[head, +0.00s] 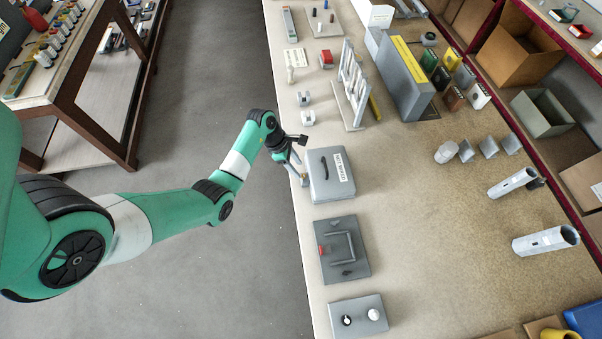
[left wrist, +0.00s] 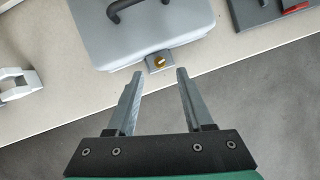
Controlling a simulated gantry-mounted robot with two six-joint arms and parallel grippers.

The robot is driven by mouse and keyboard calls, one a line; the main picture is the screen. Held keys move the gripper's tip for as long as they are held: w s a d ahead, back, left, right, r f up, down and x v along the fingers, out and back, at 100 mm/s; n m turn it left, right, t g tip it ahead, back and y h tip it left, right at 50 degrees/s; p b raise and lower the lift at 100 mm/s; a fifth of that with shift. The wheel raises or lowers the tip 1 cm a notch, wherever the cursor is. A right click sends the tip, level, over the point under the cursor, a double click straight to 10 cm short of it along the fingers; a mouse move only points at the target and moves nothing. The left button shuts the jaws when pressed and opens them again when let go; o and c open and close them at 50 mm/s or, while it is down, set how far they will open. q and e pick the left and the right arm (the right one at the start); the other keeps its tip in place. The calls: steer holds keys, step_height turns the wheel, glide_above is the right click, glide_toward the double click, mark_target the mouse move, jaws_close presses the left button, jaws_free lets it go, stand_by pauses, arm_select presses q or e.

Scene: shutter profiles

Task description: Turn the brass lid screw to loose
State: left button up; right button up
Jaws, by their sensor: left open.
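The brass lid screw (left wrist: 159,61) is a small gold knob on a grey tab at the front edge of a grey box. The box's grey lid (left wrist: 140,30) has a dark handle and is shut; in the head view the box (head: 331,176) sits near the bench's left edge with a white label on top. My left gripper (head: 301,180) is beside the box's left side. In the left wrist view my left gripper (left wrist: 157,72) is open and empty, its two fingers pointing at the screw from either side, short of it. The screw cannot be made out in the head view.
A grey plate with a bracket (head: 341,247) and a grey panel with two knobs (head: 358,315) lie along the bench's front edge. Small white clips (head: 307,117) and a white rack (head: 352,85) stand beyond the box.

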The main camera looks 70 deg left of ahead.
mark_target(303, 175)
arm_select(q)
steer(key=b+x, duration=0.1)
steer(key=x, duration=0.3)
jaws_close()
